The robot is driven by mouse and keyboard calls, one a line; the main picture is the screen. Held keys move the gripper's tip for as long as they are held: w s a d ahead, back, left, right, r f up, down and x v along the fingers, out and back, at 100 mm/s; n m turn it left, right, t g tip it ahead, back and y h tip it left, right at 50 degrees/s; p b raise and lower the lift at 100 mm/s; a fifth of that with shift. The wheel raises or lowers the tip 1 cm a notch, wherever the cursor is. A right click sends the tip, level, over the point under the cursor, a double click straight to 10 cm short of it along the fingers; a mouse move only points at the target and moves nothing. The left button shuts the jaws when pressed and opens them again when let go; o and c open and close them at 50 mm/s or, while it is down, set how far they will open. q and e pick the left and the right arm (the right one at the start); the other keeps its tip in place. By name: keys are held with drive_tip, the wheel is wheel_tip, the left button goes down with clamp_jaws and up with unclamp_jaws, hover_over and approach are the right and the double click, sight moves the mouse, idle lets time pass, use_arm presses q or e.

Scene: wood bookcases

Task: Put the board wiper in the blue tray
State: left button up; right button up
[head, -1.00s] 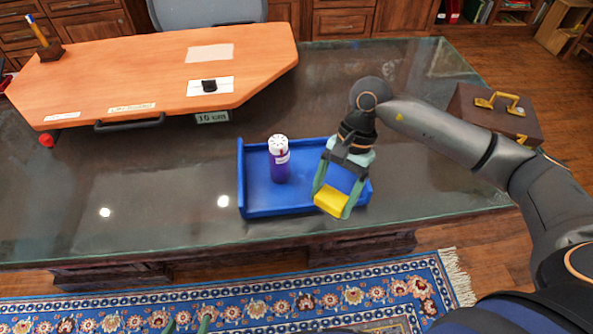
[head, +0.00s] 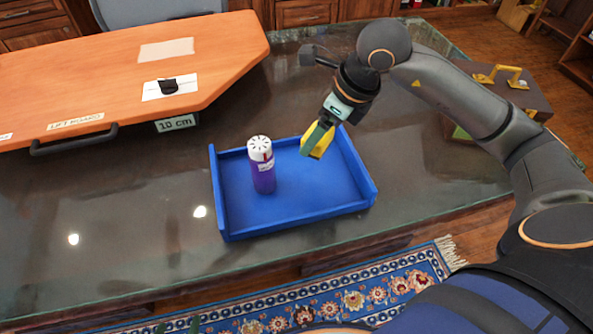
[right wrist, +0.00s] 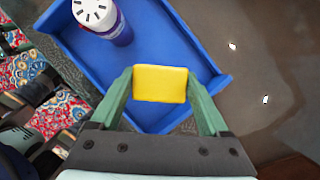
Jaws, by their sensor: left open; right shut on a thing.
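The board wiper, a yellow block (head: 323,144), is gripped between the green fingers of my right gripper (head: 317,138). It also shows in the right wrist view (right wrist: 160,83), between both fingertips. The blue tray (head: 300,212) lies on the dark glass-topped desk. A purple bottle with a white cap (head: 262,165) stands upright inside it, left of the wiper. In the head view the wiper appears over the back part of the tray, held above it; the exact height is hard to judge. Only the green fingertips of my left gripper (head: 180,326) show, apart, at the bottom edge.
An orange board (head: 110,70) with labels, a handle and a small black item (head: 168,86) lies at the back left. A dark case with a yellow handle (head: 515,88) stands at the right. The desk left of the tray is clear. A patterned rug (head: 330,300) lies in front.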

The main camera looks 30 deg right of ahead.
wheel_tip(320, 180, down, 8)
drive_tip(key=shift+f+b, duration=0.25)
drive_tip(key=shift+b, duration=0.2)
drive_tip(key=shift+f, duration=0.1)
drive_tip(key=o, duration=1.2)
drive_tip(key=shift+r, duration=0.25)
drive_tip(key=p+v, duration=0.1)
drive_tip(key=v, duration=1)
drive_tip(key=shift+r, duration=0.35)
drive_tip(key=shift+s+d, duration=0.1)
drive_tip(key=shift+s, duration=0.05)
